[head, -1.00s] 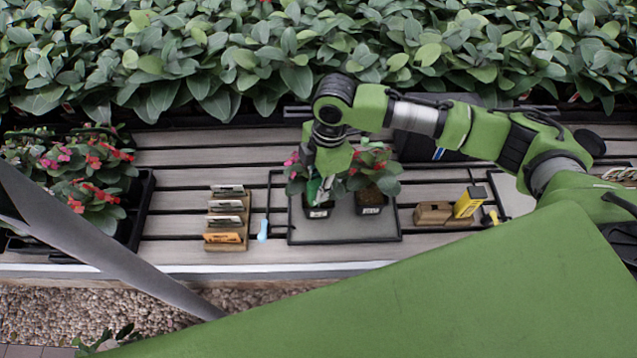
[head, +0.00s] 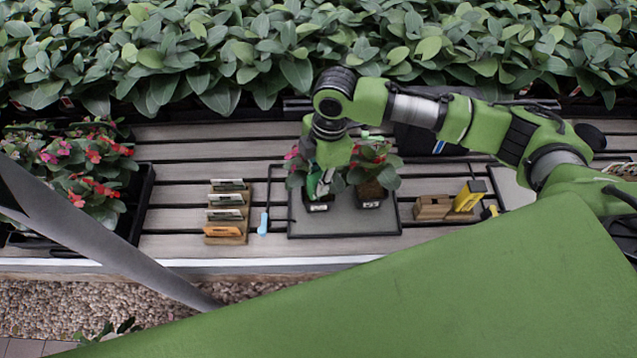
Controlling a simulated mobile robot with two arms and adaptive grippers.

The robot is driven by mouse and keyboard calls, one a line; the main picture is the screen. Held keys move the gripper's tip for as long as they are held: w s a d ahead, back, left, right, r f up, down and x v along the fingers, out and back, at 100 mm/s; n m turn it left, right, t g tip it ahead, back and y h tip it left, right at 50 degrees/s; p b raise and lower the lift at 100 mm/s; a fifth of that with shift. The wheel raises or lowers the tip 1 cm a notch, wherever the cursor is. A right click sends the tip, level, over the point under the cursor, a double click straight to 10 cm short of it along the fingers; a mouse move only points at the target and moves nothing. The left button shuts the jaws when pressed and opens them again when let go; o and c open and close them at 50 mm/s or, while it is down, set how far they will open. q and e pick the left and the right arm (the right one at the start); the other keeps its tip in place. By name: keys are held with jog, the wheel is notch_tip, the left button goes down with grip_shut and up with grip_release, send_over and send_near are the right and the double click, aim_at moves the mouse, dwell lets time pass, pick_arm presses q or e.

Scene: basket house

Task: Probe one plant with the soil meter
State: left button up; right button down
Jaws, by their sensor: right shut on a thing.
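My right gripper (head: 322,182) reaches down over the left of two potted plants on a grey tray (head: 335,223). It is shut on a bright green thing (head: 314,178), which seems to be the soil meter. Its lower end is hidden among the leaves, so I cannot tell whether it is in the soil. The left plant (head: 296,180) has pink flowers and a dark pot with a white label. The right plant (head: 384,175) has red flowers, and its brown soil shows. My left gripper is not in view.
A wooden block (head: 430,208) with a yellow tool (head: 468,196) stands right of the tray. A wooden card rack (head: 226,228) and a light blue-handled tool (head: 263,223) lie left. Potted flowers fill a black tray (head: 142,205) farther left. Dense foliage (head: 250,55) lines the back.

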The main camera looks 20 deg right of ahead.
dwell(0.4)
jog(key=c, duration=1.8)
grip_release()
jog(key=r, duration=0.4)
jog(key=d+r, duration=0.1)
jog(key=r, duration=0.7)
jog(key=shift+w+d, duration=0.1)
jog(key=shift+d, duration=0.1)
